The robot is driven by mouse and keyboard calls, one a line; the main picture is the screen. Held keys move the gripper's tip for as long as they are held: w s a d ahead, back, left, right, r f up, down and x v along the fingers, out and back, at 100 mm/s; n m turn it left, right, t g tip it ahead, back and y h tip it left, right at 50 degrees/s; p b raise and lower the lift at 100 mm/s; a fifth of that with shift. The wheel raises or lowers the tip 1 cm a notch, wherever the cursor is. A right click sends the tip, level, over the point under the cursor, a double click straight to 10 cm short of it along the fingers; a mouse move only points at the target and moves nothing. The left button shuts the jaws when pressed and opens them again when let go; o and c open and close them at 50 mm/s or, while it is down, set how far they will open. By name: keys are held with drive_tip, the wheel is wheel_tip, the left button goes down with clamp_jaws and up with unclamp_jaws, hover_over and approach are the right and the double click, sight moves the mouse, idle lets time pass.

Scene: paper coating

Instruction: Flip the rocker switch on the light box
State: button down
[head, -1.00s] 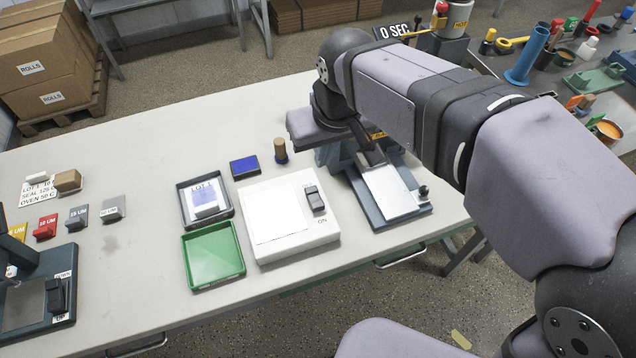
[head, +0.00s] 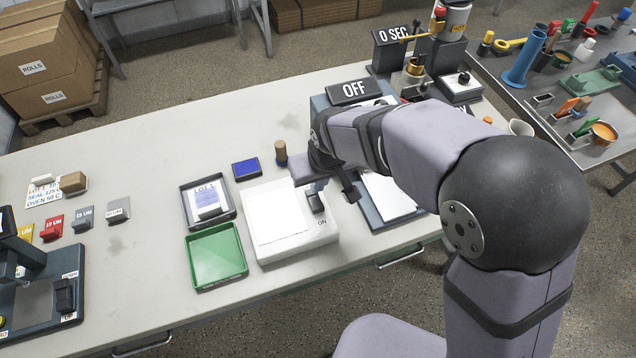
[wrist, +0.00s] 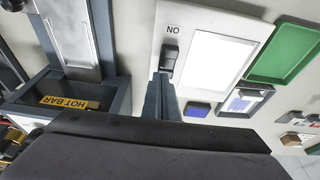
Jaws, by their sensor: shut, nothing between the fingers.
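The white light box (head: 275,254) lies on the table with a bright white panel on top. It also shows in the wrist view (wrist: 200,20). Its dark rocker switch (head: 317,204) is at the box's right side, above the word ON. In the wrist view the switch (wrist: 170,58) is just past my fingertips. My gripper (head: 319,186) is shut and empty, with its tips at the far end of the switch. I cannot tell whether they touch it. The wrist view shows the closed fingers (wrist: 160,77) pointing at the switch.
The sealer (head: 375,215) is close on the right, partly behind my arm.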

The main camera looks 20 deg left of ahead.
drive_tip(key=shift+f, duration=0.85)
drive_tip(key=shift+p, duration=0.5)
drive_tip(key=shift+w+a+p, duration=0.1)
drive_tip(key=shift+p, duration=0.25)
drive_tip(key=shift+f, duration=0.2)
drive_tip(key=shift+s+d, duration=0.6)
drive_tip(key=shift+r, duration=0.2)
